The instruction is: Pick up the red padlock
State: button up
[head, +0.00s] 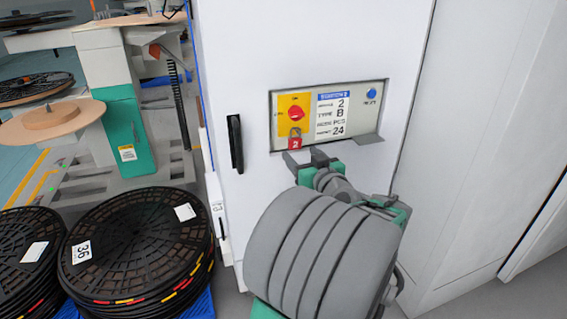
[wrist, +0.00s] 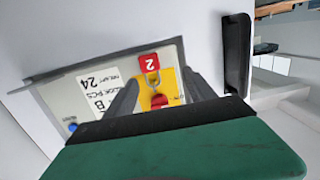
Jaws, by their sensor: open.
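The red padlock (head: 295,143), marked with a white 2, hangs by its shackle on the yellow switch plate (head: 284,107), below the red rotary knob (head: 295,113). The plate is in a recessed panel of a white cabinet. In the wrist view the padlock (wrist: 149,64) appears upside down, between and beyond the fingertips. My gripper (head: 307,157) is open and empty, just below and in front of the padlock in the head view. In the wrist view the fingers of my gripper (wrist: 163,85) stand either side of the padlock, apart from it; exact depth is unclear.
A label (head: 336,115) and a blue button (head: 371,93) are on the same panel, which has a protruding lower lip (head: 368,140). A black door handle (head: 235,143) is left of it. Black reels (head: 137,250) are stacked at lower left.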

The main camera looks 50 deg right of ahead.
aim_at(296, 141)
jog(key=w+d, duration=0.4)
jog(key=shift+w+d+f+b, duration=0.35)
jog(key=shift+w+d, duration=0.05)
jog(key=shift+w+d+r+h, duration=0.1)
jog(key=shift+w+d+h, duration=0.1)
jog(key=shift+w+h, duration=0.15)
jog(key=shift+c, duration=0.3)
grip_shut()
